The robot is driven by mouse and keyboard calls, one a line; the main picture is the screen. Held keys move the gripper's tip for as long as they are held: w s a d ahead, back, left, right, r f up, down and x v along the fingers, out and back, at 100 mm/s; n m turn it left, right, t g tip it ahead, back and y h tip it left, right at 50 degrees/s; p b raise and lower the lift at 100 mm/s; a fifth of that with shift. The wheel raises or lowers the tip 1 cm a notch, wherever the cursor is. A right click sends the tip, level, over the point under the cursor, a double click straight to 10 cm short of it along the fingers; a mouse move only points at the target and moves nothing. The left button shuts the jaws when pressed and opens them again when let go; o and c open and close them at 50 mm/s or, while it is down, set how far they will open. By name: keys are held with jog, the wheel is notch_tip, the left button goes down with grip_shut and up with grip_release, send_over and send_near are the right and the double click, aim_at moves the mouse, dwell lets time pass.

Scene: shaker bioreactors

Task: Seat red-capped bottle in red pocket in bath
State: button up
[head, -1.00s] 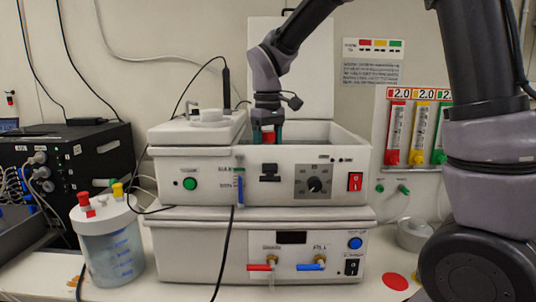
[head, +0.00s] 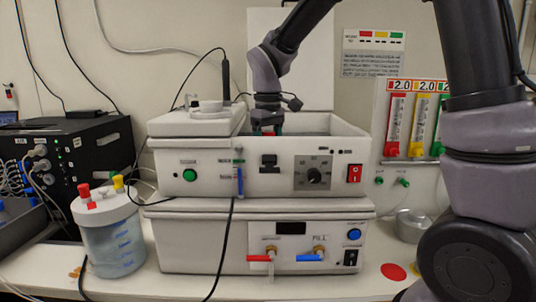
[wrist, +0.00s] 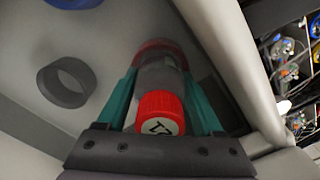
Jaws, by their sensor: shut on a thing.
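The red-capped bottle (wrist: 160,112) is between the green fingers of my gripper (wrist: 162,92) in the wrist view, its cap toward the camera. My gripper is shut on it. A red ring, the red pocket (wrist: 160,46), shows just beyond the bottle's far end. I cannot tell whether the bottle's base is inside it or only above it. In the head view my gripper (head: 266,130) reaches down into the open bath (head: 318,147), and the front wall hides the bottle's lower part.
A dark grey empty pocket (wrist: 66,82) lies left of the bottle, and a blue pocket (wrist: 72,3) is at the top edge. The bath wall (wrist: 222,60) is close on the right. A white lidded unit (head: 196,124) stands left of the bath opening.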

aim_at(269, 131)
jog(key=shift+s+d+f, duration=0.15)
jog(key=shift+s+f, duration=0.1)
jog(key=shift+f, duration=0.55)
jog(key=shift+s+f, duration=0.1)
jog(key=shift+f, duration=0.15)
jog(key=o, duration=1.6)
jog(key=r, duration=1.1)
jog(key=shift+w+r, duration=0.2)
jog(key=shift+r, duration=0.75)
